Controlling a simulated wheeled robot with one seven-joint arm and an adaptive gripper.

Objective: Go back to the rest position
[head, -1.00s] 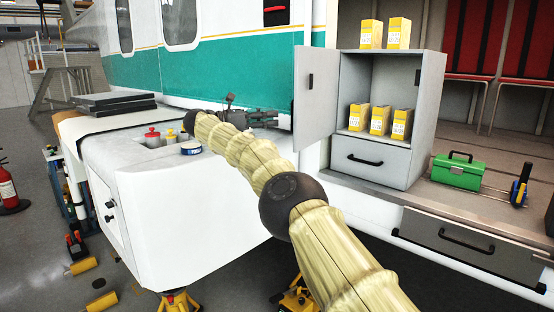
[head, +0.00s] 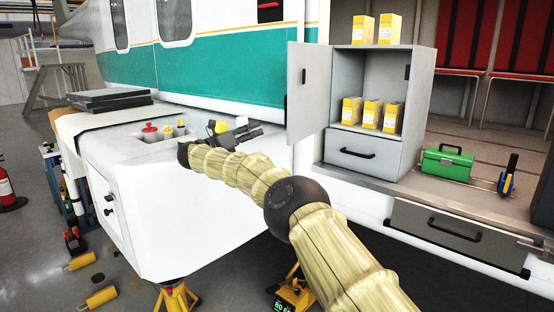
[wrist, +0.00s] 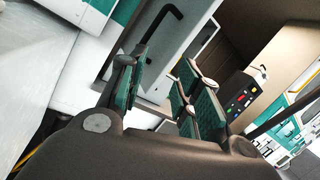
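My gripper (head: 258,132) is over the right end of the white sponson (head: 165,215), in front of the teal helicopter side and left of the open cabinet door (head: 308,92). In the wrist view my gripper (wrist: 162,66) shows two dark fingers with teal pads, spread apart with nothing between them. My arm reaches from the lower right of the head view, bent at a dark joint. A small yellow patch shows by the wrist; I cannot tell what it belongs to.
The grey cabinet (head: 416,115) holds yellow boxes inside and on top. A green toolbox (head: 447,163) stands right of it. A red-topped container (head: 150,132) and others sit in the sponson's recess. A yellow jack (head: 176,299) stands below. Black cases (head: 110,98) lie behind.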

